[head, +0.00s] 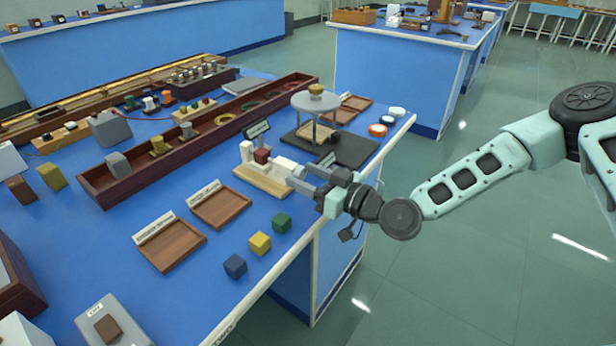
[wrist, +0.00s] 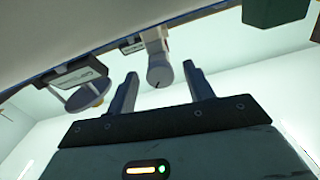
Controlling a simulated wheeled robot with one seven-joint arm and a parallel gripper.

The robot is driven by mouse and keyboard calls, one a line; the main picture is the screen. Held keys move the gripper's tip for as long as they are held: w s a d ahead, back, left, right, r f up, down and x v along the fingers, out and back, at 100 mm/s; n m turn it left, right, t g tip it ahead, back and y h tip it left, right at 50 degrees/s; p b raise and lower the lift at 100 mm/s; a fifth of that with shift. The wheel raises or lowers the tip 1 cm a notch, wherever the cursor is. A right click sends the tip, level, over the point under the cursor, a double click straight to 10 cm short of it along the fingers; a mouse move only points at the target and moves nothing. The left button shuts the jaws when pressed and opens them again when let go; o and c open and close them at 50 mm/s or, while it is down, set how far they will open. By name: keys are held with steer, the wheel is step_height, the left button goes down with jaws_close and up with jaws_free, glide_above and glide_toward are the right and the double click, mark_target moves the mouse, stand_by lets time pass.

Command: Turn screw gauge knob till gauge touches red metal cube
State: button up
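The screw gauge stands on a light wooden base (head: 262,183) near the bench's front edge, with a white upright at its left end. The red metal cube (head: 262,155) sits between that upright and the white barrel (head: 283,164). Whether the gauge touches the cube is too small to tell. My gripper (head: 306,177) is at the barrel's right end. In the wrist view the round pale knob (wrist: 160,76), with a dark mark on its end face, lies between my open fingers (wrist: 160,72). Gaps show on both sides of it. The cube is not distinguishable there.
A round-topped stand (head: 316,103) on a black mat rises behind the gauge. Green (head: 281,222), yellow (head: 260,243) and blue (head: 235,266) cubes lie in front. Two wooden trays (head: 220,207) lie to the left. Open floor lies right of the bench.

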stand_by(0.3)
steer(key=p+v, duration=0.2)
steer(key=v, duration=1.5)
steer(key=shift+f, duration=0.1)
